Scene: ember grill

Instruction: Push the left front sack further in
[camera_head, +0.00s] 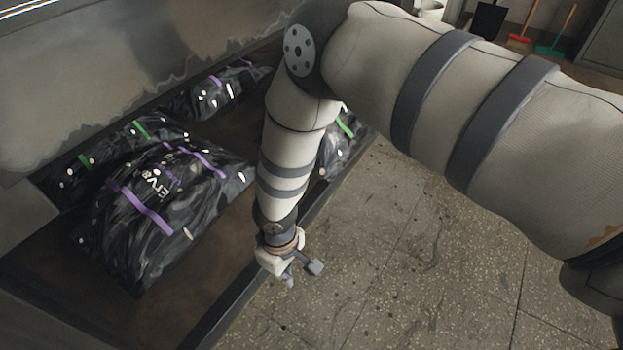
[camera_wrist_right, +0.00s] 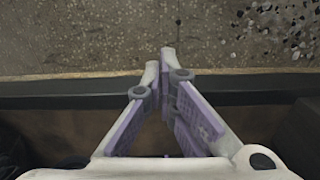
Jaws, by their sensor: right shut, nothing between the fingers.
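The left front sack (camera_head: 150,215) is black and shiny with purple stripes and white lettering. It lies on a brown shelf (camera_head: 213,277), at the left in the head view. My right gripper (camera_head: 288,275) points down at the shelf's front edge, to the right of this sack and apart from it. Its fingers are shut and empty; in the right wrist view the fingertips (camera_wrist_right: 165,58) meet above the dark edge, with the floor beyond. My left gripper is not in view.
Behind lie a green-striped sack (camera_head: 110,150) and a purple-striped sack (camera_head: 215,92). Another green-striped sack (camera_head: 340,150) is partly hidden by my right forearm. A scuffed metal wall (camera_head: 100,60) backs the shelf. Open stone floor (camera_head: 400,270) lies in front.

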